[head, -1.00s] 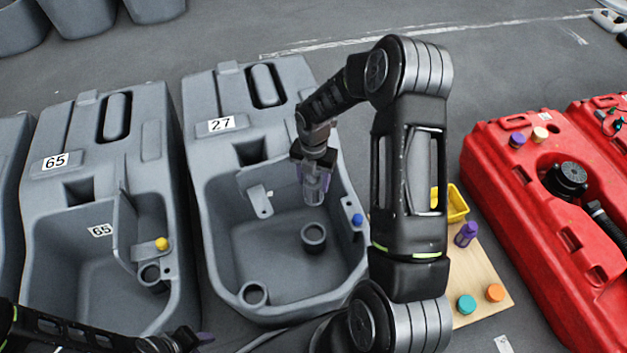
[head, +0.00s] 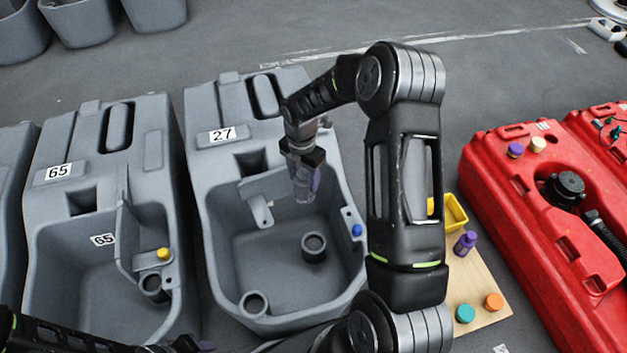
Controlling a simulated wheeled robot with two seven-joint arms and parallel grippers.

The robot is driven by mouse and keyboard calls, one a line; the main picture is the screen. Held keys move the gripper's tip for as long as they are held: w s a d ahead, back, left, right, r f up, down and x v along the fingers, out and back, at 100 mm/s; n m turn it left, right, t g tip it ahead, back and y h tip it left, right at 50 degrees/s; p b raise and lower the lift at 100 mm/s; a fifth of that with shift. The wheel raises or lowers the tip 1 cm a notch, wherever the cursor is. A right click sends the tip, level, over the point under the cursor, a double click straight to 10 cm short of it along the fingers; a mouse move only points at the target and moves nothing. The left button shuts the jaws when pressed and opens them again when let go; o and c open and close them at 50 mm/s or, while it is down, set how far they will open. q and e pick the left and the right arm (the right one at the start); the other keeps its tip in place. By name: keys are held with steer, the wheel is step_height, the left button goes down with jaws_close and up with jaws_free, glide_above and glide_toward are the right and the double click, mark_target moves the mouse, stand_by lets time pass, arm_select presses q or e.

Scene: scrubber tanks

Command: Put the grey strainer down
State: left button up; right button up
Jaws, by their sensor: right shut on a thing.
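My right gripper (head: 303,178) points down over the open basin of the grey tank marked 27 (head: 207,225). It is shut on the grey strainer (head: 304,192), a see-through grey cylinder that hangs between the purple-tipped fingers. The strainer is above the basin floor, near the back, up and left of a round grey port (head: 314,247) that stands on the floor. A second round port (head: 254,304) is at the basin's front left. My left gripper (head: 190,345) shows only in part at the bottom edge, and its jaws cannot be made out.
A grey tank marked 65 (head: 58,172) with a yellow knob (head: 163,253) stands to the left. A blue knob (head: 357,230) sits on tank 27's right rim. A wooden board (head: 484,283) holds a yellow bin (head: 455,213), a purple bottle (head: 465,243) and caps. Red tanks (head: 520,230) stand at right.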

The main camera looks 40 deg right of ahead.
arm_select(q)
steer(key=shift+s+d+r+g, duration=0.15)
steer(key=shift+s+d, duration=0.2)
steer(key=shift+s, duration=0.25)
steer(key=shift+s+d+r+g, duration=0.15)
steer(key=shift+s+d, duration=0.2)
steer(key=shift+s, duration=0.25)
arm_select(e)
steer(key=w+a+r+m, duration=0.4)
steer(key=a+r+m, duration=0.4)
steer(key=r+m, duration=0.1)
steer(key=w+a+r+m, duration=0.5)
steer(key=a+r+m, duration=0.2)
steer(key=m, duration=0.5)
step_height(320, 180, up, 2)
steer(key=shift+w+a+r, duration=0.15)
steer(key=shift+w+a, duration=0.1)
steer(key=shift+a, duration=0.1)
arm_select(q)
steer(key=shift+f, duration=0.15)
arm_select(e)
steer(key=shift+d, duration=0.1)
